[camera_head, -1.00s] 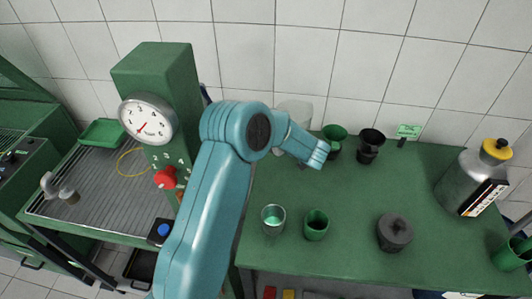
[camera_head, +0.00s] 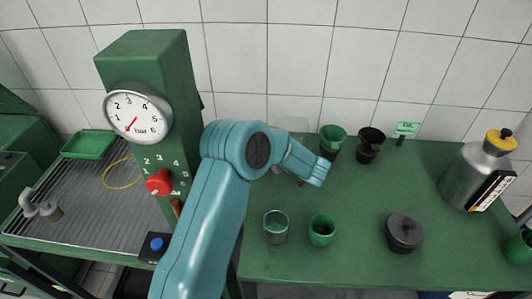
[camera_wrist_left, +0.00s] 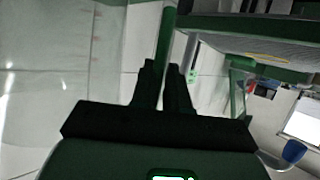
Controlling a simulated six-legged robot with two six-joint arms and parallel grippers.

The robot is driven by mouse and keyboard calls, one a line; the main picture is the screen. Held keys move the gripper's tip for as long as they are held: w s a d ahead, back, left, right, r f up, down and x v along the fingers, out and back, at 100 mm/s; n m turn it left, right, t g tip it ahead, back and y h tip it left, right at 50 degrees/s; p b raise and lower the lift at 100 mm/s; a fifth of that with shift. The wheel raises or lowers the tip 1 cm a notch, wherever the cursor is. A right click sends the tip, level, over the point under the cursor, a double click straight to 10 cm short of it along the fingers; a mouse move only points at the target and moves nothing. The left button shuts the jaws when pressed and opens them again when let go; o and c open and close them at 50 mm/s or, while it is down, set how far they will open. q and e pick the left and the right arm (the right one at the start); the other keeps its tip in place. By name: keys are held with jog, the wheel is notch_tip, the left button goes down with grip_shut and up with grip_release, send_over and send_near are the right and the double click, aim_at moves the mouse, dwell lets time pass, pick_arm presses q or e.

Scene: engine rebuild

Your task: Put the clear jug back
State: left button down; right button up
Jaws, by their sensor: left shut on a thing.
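The clear jug (camera_head: 293,123) shows only as a pale rim in the head view, near the wall behind my left arm. Its lower part is hidden there. In the wrist view its see-through wall (camera_wrist_left: 50,70) fills the left side. My left gripper (camera_wrist_left: 165,75) is shut on an upright green bar beside that wall, which looks like the jug's handle. In the head view its fingers are hidden behind my wrist. I cannot tell whether the jug's base touches the table. My right gripper is not in view.
A green gauge column (camera_head: 150,75) stands left.

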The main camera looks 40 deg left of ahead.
pick_arm(q)
jog(key=shift+d+f, duration=0.1)
jog(key=c, duration=1.1)
grip_release()
jog(key=shift+d+r, duration=0.1)
jog(key=shift+r, duration=0.1)
jog(key=b+v, duration=0.1)
jog(key=v, duration=1)
jog(key=shift+d, duration=0.35)
jog(key=shift+s, duration=0.1)
